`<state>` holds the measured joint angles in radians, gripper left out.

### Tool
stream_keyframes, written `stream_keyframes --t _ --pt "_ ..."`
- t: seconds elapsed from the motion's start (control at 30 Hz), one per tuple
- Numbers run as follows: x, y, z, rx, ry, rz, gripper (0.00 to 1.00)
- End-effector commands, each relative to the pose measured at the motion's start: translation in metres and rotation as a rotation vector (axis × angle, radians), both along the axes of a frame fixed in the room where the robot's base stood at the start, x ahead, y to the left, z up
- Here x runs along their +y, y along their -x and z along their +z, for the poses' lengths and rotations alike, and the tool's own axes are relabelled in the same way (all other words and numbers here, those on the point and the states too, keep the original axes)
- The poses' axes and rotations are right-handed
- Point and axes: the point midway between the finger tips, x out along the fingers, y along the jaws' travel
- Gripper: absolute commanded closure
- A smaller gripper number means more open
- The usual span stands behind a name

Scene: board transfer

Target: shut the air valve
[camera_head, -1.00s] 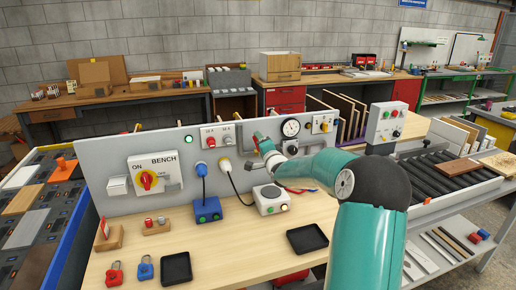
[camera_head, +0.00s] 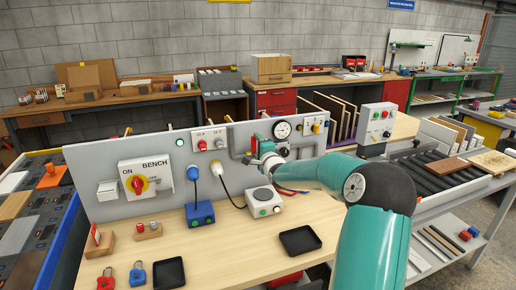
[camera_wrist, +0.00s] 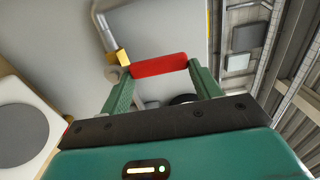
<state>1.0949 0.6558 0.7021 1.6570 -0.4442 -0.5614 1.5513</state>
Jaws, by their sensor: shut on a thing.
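The air valve's red lever (camera_wrist: 160,65) lies between the two green fingertips of my gripper (camera_wrist: 158,70) in the wrist view; the fingers are shut on it. The brass valve body (camera_wrist: 122,57) is just left of the lever, on a grey pipe (camera_wrist: 105,32). The lever points sideways from the body, roughly across the visible pipe length. In the head view my gripper (camera_head: 252,148) is at the grey panel, left of and below the pressure gauge (camera_head: 282,129). It hides most of the valve there.
A white unit with a round plate (camera_head: 263,200) stands below my arm. Black trays (camera_head: 300,240), padlocks (camera_head: 137,275) and a blue box (camera_head: 200,214) are on the bench.

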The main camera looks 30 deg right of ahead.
Motion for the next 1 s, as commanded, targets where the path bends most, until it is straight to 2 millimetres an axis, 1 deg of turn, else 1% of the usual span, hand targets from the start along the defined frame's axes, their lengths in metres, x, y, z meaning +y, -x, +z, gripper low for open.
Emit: stream_keyframes --t 0.07,0.1,0.2,0.47,0.57,0.63,0.77,1.0 --pt "-0.001 0.001 0.0 -0.001 -0.005 -0.003 0.78" --pt "-0.001 0.001 0.0 -0.001 -0.004 -0.003 0.31" --pt "-0.001 0.001 0.0 -0.001 -0.003 -0.002 0.15" --pt "-0.001 0.001 0.0 0.0 -0.002 -0.001 0.15" --pt "0.0 0.005 0.001 -0.001 -0.001 -0.002 0.15" --pt "0.002 0.012 0.001 0.0 0.0 -0.002 0.15" --pt "0.007 0.034 0.001 0.001 0.0 -0.003 0.15" --pt "0.021 0.086 0.0 0.002 0.001 -0.004 0.15"
